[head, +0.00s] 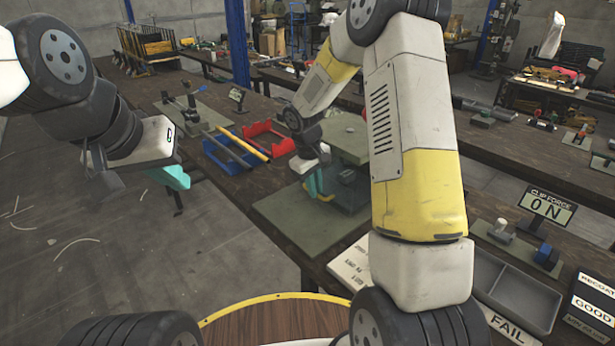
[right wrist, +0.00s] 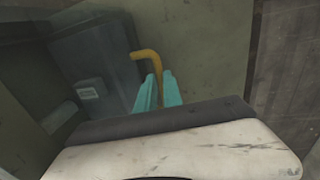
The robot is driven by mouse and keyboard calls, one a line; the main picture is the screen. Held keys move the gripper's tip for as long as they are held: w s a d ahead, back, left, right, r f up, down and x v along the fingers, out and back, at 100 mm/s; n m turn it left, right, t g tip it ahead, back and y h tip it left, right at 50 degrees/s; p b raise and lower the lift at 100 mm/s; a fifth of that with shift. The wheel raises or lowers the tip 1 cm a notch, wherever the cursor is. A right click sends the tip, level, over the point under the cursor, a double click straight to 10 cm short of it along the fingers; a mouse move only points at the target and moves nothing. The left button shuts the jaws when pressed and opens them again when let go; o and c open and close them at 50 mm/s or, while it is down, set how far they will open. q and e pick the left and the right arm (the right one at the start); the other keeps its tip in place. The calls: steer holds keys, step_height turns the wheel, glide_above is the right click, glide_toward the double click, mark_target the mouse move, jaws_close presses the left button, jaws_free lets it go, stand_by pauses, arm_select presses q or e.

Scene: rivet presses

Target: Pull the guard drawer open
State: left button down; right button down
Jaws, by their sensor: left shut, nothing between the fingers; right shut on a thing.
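The yellow handle (right wrist: 150,56) of the guard drawer rises between the teal fingers of my right gripper (right wrist: 158,90) in the right wrist view. My right gripper also shows in the head view (head: 313,185), low beside the grey-green press (head: 350,145), with a bit of the yellow handle (head: 326,198) by its fingertips. It is shut on the handle. A dark grey box-like part (right wrist: 95,70) with a pale label lies left of the handle. My right arm hides much of the press, so I cannot tell how far the drawer is out. My left gripper (head: 178,178) is shut and empty, off the table's left edge.
The press stands on a green-grey plate (head: 285,215) on the dark table. Red (head: 268,135) and blue (head: 230,152) bins lie behind it. A grey tray (head: 520,300), a FAIL sign (head: 507,328) and an ON display (head: 548,205) are at right. The floor at left is open.

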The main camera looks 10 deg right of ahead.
steer(key=shift+a, duration=0.1)
steer(key=s+a, duration=0.9)
steer(key=a, duration=0.4)
steer(key=shift+a, duration=0.3)
steer(key=c, duration=1.5)
jaws_free()
steer(key=shift+r, duration=0.1)
steer(key=r, duration=0.5)
steer(key=a+r, duration=0.1)
steer(key=r, duration=0.1)
steer(key=shift+s+a+r, duration=0.1)
steer(key=shift+s+r, duration=0.15)
steer(key=shift+s, duration=0.15)
